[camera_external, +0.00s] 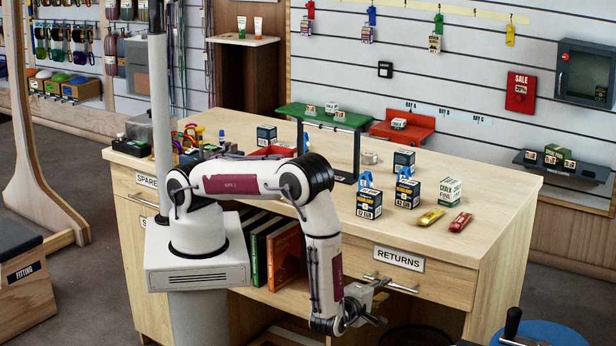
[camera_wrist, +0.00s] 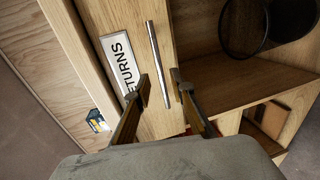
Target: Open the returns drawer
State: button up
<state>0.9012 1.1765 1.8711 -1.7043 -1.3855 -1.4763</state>
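The returns drawer (camera_external: 446,287) is the pale wooden front below the counter top, marked by a RETURNS label (camera_external: 398,258); it looks shut. Its metal bar handle (camera_external: 404,287) runs across below the label. In the wrist view the handle (camera_wrist: 157,55) runs lengthwise beside the label (camera_wrist: 122,60). My gripper (camera_external: 376,287) is at the left end of the handle. In the wrist view my gripper (camera_wrist: 160,80) is open, with the near end of the handle between its fingertips. A gap shows on both sides of the bar; how deep the fingers reach is unclear.
The counter top (camera_external: 310,215) above holds boxes, a green stand (camera_external: 325,115) and two small packets. Books (camera_external: 285,254) stand on an open shelf left of the drawer.

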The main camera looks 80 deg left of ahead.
aim_at(390, 285)
jog(key=shift+x, duration=2.75)
grip_shut()
